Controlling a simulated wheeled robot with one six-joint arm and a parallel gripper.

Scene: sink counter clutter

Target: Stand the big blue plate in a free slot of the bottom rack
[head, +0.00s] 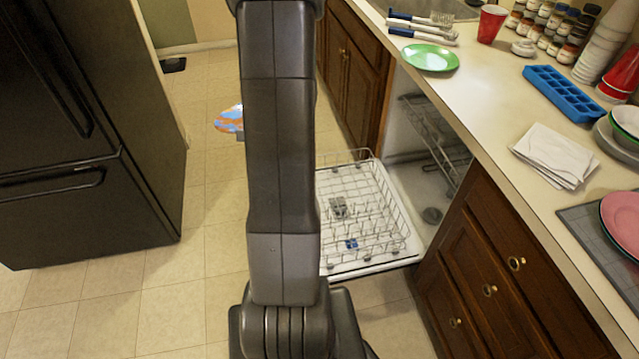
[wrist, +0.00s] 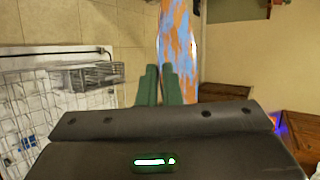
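The big plate (head: 228,119) has a blue and orange pattern. In the head view it shows at the left of my arm, above the floor, and the rest is hidden behind the arm. In the wrist view the plate (wrist: 180,35) stands nearly edge-on at my gripper (wrist: 161,78), whose green fingers are close together on it. The bottom rack (head: 385,205) is pulled out on the open dishwasher door, right of my arm. Its visible tine rows look mostly empty; its left part is hidden. The rack also shows at the left of the wrist view (wrist: 40,95).
A grey basket (head: 339,207) and a small blue item (head: 351,244) are in the bottom rack. The upper rack (head: 432,125) is inside the dishwasher. The counter (head: 480,95) holds a green plate (head: 430,57) and other clutter. The black fridge (head: 80,130) stands left, with clear floor between.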

